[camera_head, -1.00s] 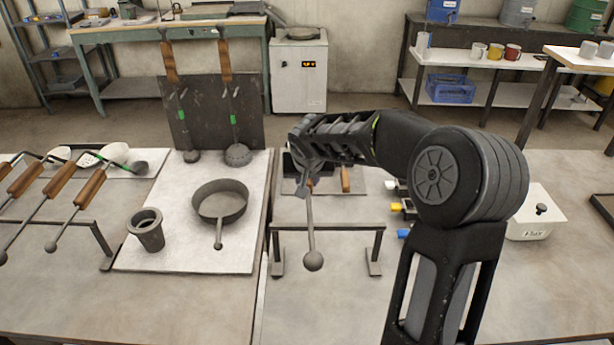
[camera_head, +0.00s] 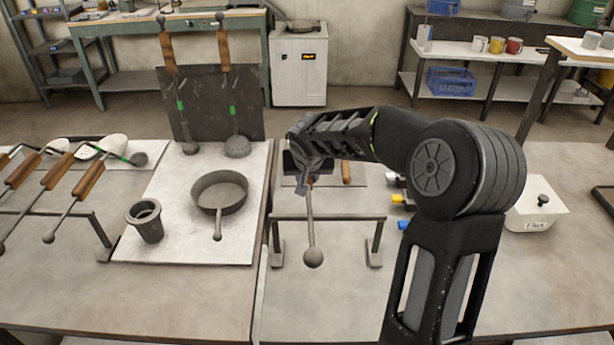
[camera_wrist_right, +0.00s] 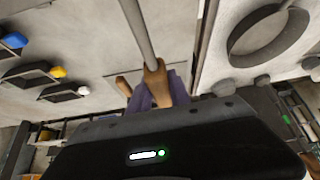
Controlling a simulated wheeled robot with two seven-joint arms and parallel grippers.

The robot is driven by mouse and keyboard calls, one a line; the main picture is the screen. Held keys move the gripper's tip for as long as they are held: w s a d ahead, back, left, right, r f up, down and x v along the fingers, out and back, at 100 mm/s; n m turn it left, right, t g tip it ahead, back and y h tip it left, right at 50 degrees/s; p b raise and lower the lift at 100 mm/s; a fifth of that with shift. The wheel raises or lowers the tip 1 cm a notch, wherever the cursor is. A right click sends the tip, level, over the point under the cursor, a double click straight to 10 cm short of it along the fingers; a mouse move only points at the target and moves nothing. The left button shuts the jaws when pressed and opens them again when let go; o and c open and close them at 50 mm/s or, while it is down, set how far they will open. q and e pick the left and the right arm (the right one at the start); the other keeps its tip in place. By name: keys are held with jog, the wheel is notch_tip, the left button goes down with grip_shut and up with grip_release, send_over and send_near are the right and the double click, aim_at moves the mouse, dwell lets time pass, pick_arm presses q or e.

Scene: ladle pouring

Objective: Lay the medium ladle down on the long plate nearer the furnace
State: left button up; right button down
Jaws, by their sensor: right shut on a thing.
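My right gripper (camera_head: 308,180) is shut on the wooden handle of a ladle, whose grey rod (camera_head: 310,217) runs toward the front and ends in a round grey head (camera_head: 313,257). The wrist view shows the handle (camera_wrist_right: 153,82) between purple finger pads. The rod crosses a low metal rack bar (camera_head: 350,217); I cannot tell whether they touch. A pale plate (camera_head: 358,181) lies behind the rack, partly hidden by my arm, with another wooden handle (camera_head: 346,172) over it. Another pale plate (camera_head: 125,167) lies at the far left. My left gripper is not in view.
A pan (camera_head: 220,192) and a cup-shaped crucible (camera_head: 145,221) stand on a pale board (camera_head: 185,250). Two ladles lean on a dark panel (camera_head: 208,100) behind. Several handles rest at the left rack (camera_head: 102,232). A white box (camera_head: 537,208) stands right. A white cabinet (camera_head: 300,68) with an orange display stands behind.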

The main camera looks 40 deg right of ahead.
jog(key=shift+f+b, duration=0.1)
jog(key=shift+b, duration=0.25)
jog(key=c, duration=1.3)
grip_release()
jog(key=shift+o, duration=0.9)
jog(key=shift+s+f, duration=0.1)
jog(key=shift+f, duration=0.15)
jog(key=b+v, duration=0.1)
jog(key=v, duration=0.7)
jog(key=shift+r, duration=0.1)
notch_tip(320, 180, up, 7)
jog(key=p, duration=0.4)
